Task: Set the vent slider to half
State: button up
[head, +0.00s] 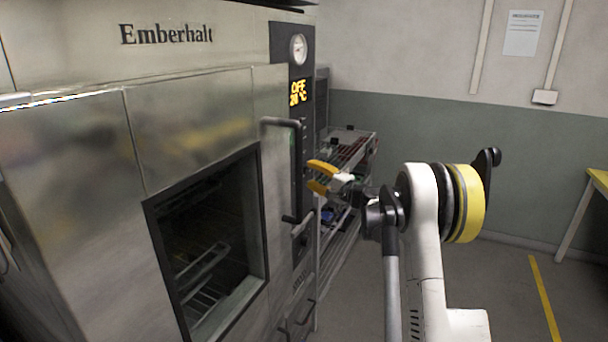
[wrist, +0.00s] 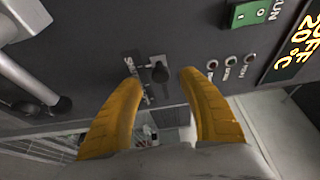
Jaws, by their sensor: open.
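A small black knob (wrist: 158,72), which looks like the vent slider's, sticks out of the dark control panel in the wrist view. White lettering and marks lie beside it, partly hidden by my left finger, so I cannot read its setting. My gripper (wrist: 160,80) is open, with one yellow finger on each side of the knob and gaps visible on both sides. I cannot tell how deep the fingers reach. In the head view my gripper (head: 316,177) is at the oven's panel (head: 300,60), and the knob is not clearly visible there.
A loaded rack (head: 350,150) stands behind.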

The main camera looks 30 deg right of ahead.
aim_at(306, 171)
jog(key=shift+b+x, duration=0.3)
jog(key=shift+x, duration=1.6)
grip_shut()
jog(key=w+d, duration=0.1)
jog(key=d, duration=0.1)
jog(key=w+d, duration=0.2)
grip_release()
